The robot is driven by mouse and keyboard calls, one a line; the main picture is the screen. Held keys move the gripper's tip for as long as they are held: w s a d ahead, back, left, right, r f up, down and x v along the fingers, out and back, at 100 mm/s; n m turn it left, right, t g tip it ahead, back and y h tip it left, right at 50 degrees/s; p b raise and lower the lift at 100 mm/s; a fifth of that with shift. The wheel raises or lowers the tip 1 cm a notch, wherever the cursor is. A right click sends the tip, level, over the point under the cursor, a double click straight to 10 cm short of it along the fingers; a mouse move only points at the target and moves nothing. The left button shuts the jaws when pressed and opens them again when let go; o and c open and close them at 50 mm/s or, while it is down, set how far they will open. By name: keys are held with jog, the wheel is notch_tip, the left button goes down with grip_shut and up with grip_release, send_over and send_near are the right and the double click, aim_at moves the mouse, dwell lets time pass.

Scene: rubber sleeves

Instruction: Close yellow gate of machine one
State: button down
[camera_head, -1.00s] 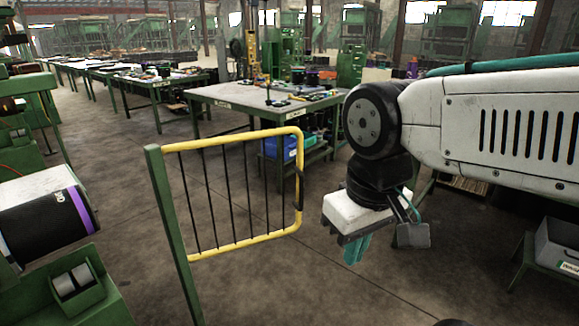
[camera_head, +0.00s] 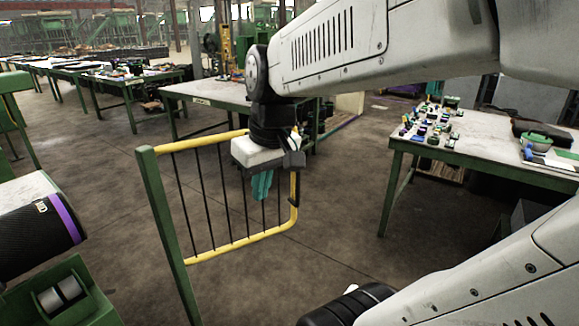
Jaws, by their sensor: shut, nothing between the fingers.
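The yellow gate (camera_head: 240,243) hangs on a green post (camera_head: 168,232) in the left middle of the head view. It has a yellow tube frame with thin black upright bars, and it stands out from the post across the floor. My gripper (camera_head: 261,186) points down in front of the gate's upper right part, with teal fingers shut and empty. It hides part of the top rail and some bars. I cannot tell whether the fingers touch the gate. A dark handle piece shows on the gate's right side.
Green machine parts with a black and purple roller (camera_head: 40,236) stand left of the post. A worktable (camera_head: 490,150) with small parts is at the right, and another table (camera_head: 205,92) stands behind the gate. The floor between gate and right table is clear.

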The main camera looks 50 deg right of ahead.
jog(key=w+d+m+t+h, duration=0.1)
jog(key=d+m+t+h, duration=0.1)
jog(key=d, duration=1.9)
jog(key=w+d+f, duration=0.2)
jog(key=w+f, duration=0.5)
jog(key=f, duration=0.1)
jog(key=shift+w+d+f, duration=0.15)
jog(key=shift+d+f, duration=0.1)
jog(key=shift+d, duration=0.15)
